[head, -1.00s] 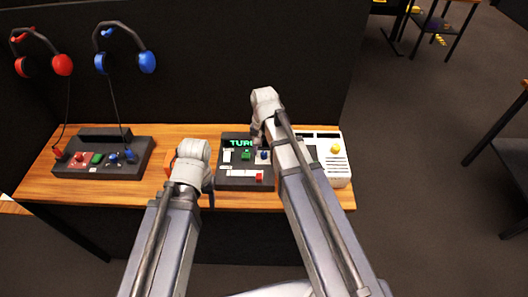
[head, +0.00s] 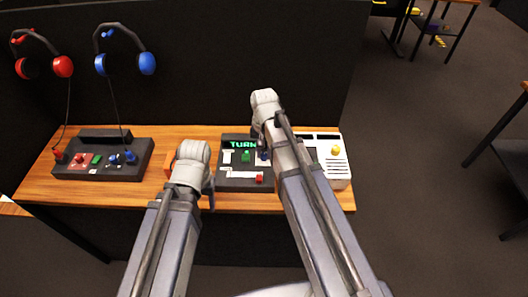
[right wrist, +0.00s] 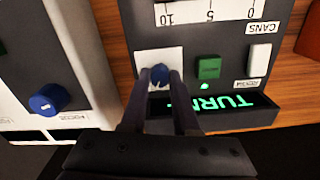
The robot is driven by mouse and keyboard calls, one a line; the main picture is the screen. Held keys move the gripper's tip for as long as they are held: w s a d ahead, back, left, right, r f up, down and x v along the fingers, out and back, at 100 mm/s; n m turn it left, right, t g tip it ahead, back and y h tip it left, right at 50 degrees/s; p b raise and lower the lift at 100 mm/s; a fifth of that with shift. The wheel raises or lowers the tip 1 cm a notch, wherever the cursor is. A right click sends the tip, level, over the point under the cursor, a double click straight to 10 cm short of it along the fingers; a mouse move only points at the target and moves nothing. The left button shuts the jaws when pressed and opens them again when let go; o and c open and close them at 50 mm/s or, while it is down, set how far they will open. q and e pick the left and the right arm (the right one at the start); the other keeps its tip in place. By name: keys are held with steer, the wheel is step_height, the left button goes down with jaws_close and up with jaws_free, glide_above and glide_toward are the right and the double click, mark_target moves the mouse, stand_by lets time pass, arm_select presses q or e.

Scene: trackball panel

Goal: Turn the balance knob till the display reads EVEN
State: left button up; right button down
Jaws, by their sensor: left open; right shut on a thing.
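The dark trackball panel (head: 232,184) stands on the wooden desk. Its display (head: 241,144) shows green letters starting "TURN"; the rest is hidden behind my right arm. It appears upside down in the right wrist view (right wrist: 229,105), partly covered by my gripper. My right gripper (right wrist: 158,84) is shut on a blue knob (right wrist: 160,72) on a white plate, beside a green button (right wrist: 209,67). The knob's label is hidden. My left gripper (head: 208,198) is open, left of the panel near the desk's front edge, mostly hidden by its own wrist.
A white device (head: 338,171) with a yellow knob (head: 335,149) stands right of the panel; its blue focus knob (right wrist: 48,98) is close to my right gripper. Another dark panel (head: 135,160) sits at left, below red and blue headphones. A dark partition rises behind.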

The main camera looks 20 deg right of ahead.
mark_target(264, 154)
steer(key=shift+n, duration=1.2)
steer(key=c, duration=0.7)
jaws_free()
steer(key=shift+o, duration=0.2)
step_height(264, 154, up, 8)
steer(key=p, duration=0.8)
steer(key=shift+f, duration=0.1)
steer(key=s+a+n+h, duration=0.1)
steer(key=s+a+n, duration=0.5)
steer(key=s+a, duration=0.4)
steer(key=s, duration=0.4)
steer(key=shift+s+a+n, duration=0.25)
steer(key=shift+n, duration=0.15)
